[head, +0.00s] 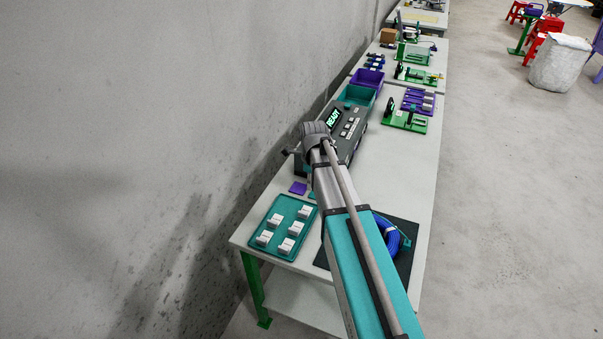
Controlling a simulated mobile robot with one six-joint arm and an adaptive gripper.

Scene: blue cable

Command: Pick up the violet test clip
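A small flat violet piece (298,187) lies on the near table, just left of my arm and behind the teal tray. It may be the violet test clip, but it is too small to tell its shape. A teal piece (312,195) beside it is partly covered by my arm. My arm reaches from the bottom edge up over the table to a dark grey joint in front of the tester (352,132), which shows a green READY display. I cannot make out my gripper; it seems hidden behind the arm.
A teal tray (262,247) with several white blocks is at front left. A coiled blue cable (392,238) lies on a dark mat (405,262), partly behind my arm. Teal (357,95) and violet (367,77) bins and green fixtures (406,122) stand farther back. A wall borders the left.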

